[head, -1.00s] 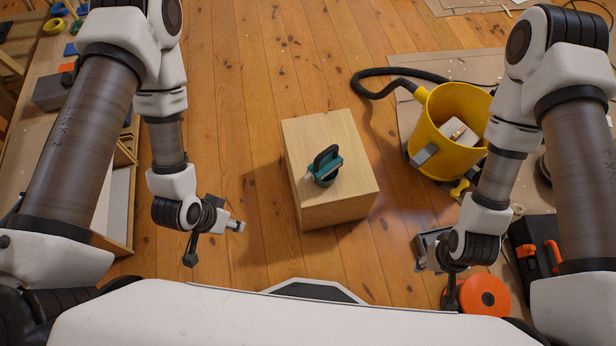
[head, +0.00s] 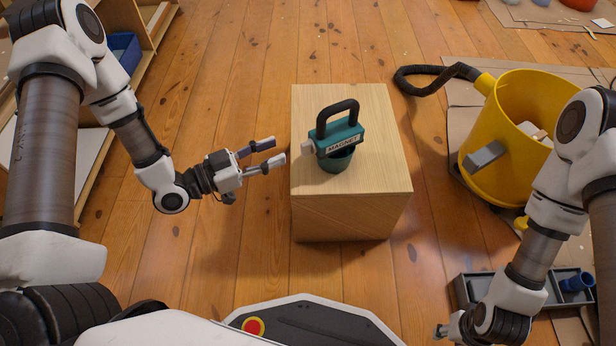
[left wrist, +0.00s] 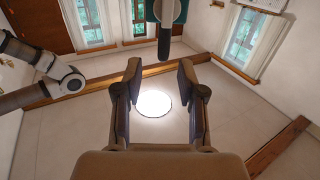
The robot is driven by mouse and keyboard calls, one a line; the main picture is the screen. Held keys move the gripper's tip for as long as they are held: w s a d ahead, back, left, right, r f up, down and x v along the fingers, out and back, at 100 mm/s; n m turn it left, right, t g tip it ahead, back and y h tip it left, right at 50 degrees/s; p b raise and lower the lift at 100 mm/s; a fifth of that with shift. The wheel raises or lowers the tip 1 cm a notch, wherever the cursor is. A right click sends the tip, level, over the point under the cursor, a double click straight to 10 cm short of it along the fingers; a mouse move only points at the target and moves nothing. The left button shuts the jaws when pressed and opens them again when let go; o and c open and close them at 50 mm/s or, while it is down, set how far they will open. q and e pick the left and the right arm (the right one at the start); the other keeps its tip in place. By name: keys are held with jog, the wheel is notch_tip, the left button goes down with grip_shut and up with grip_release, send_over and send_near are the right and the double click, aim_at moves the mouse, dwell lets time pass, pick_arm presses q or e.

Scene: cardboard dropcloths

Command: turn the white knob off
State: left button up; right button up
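A teal magnet tool (head: 338,143) with a black loop handle and a "MAGNET" label stands upright on a wooden block. The white knob (head: 308,147) sticks out of its left side. My left gripper (head: 277,152) is open and empty, left of the knob, with its fingers pointing at it and a gap between. In the left wrist view, the open fingers (left wrist: 160,70) frame empty space, and the tool, upside down, is cut off by the top edge. Its pale round face (left wrist: 167,11) may be the knob. My right gripper (head: 447,330) is low at the right, partly cut off.
The wooden block (head: 350,216) stands on bare plank floor. A yellow bucket (head: 507,130) with a black hose (head: 430,72) is to its right. A grey tray (head: 470,289) lies by my right arm. Shelving with a blue bin (head: 124,52) is at the left.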

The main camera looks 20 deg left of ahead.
aim_at(302, 146)
pick_arm(q)
jog(key=w+d+f+b, duration=0.1)
jog(key=w, duration=0.1)
jog(key=w+d+b, duration=0.1)
jog(key=d+b, duration=0.1)
jog(key=w+d+f+b, duration=0.1)
jog(key=w+d+b, duration=0.1)
jog(key=shift+w+f, duration=0.35)
jog(key=shift+r, duration=0.1)
pick_arm(e)
notch_tip(302, 146, down, 7)
jog(key=shift+w, duration=0.15)
pick_arm(q)
grip_shut()
